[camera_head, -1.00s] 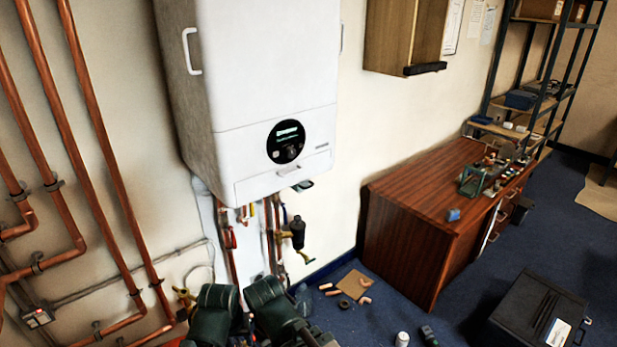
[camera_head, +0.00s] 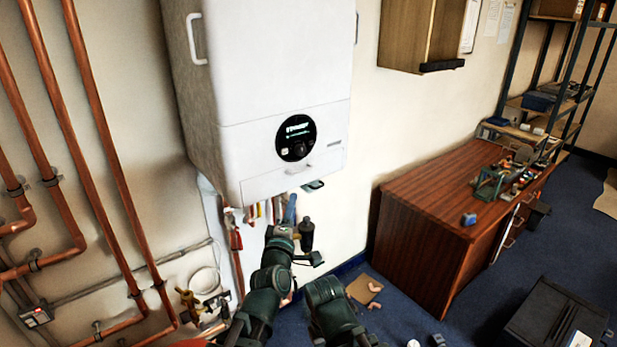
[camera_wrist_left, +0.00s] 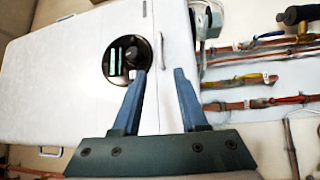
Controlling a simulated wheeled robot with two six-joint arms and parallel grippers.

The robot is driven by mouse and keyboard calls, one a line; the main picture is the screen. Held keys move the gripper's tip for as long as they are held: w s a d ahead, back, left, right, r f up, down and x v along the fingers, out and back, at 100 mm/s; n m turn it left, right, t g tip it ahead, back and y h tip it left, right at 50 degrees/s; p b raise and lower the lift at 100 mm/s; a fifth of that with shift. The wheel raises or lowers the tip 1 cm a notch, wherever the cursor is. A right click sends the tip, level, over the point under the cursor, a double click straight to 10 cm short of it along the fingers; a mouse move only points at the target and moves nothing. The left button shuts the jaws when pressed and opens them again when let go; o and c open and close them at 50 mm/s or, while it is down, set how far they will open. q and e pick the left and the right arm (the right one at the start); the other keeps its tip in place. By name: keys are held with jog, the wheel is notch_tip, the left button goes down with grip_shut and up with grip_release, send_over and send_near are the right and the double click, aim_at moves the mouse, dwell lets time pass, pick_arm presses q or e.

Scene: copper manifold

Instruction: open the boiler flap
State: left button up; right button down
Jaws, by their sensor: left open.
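The white boiler (camera_head: 265,70) hangs on the wall. Its flap is the low front panel (camera_head: 262,184) under the round dark display (camera_head: 296,137), with a small bar handle (camera_head: 299,169). The flap looks shut. My left gripper (camera_head: 290,208) is raised just below the boiler's bottom edge. In the left wrist view, its two blue fingers (camera_wrist_left: 160,72) are spread, with nothing between them but the white boiler front behind. The flap panel (camera_wrist_left: 178,60) and its handle (camera_wrist_left: 161,48) lie beyond the fingertips. My right gripper is not seen.
Pipes with coloured valves (camera_wrist_left: 250,82) hang under the boiler, close to my left gripper. A dark fitting (camera_head: 306,236) stands just right of it. Copper pipes (camera_head: 100,140) line the left wall. A wooden desk (camera_head: 425,235) stands to the right.

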pick_arm(q)
jog(key=p, duration=0.2)
send_near(301, 176)
jog(key=w+r, duration=0.1)
jog(key=w+d+r, duration=0.1)
jog(key=w+r, duration=0.2)
jog(key=shift+w+d+r, duration=0.15)
jog(key=shift+w+d, duration=0.1)
jog(key=shift+w, duration=0.15)
jog(key=shift+c, duration=0.3)
grip_shut()
dwell(0.9)
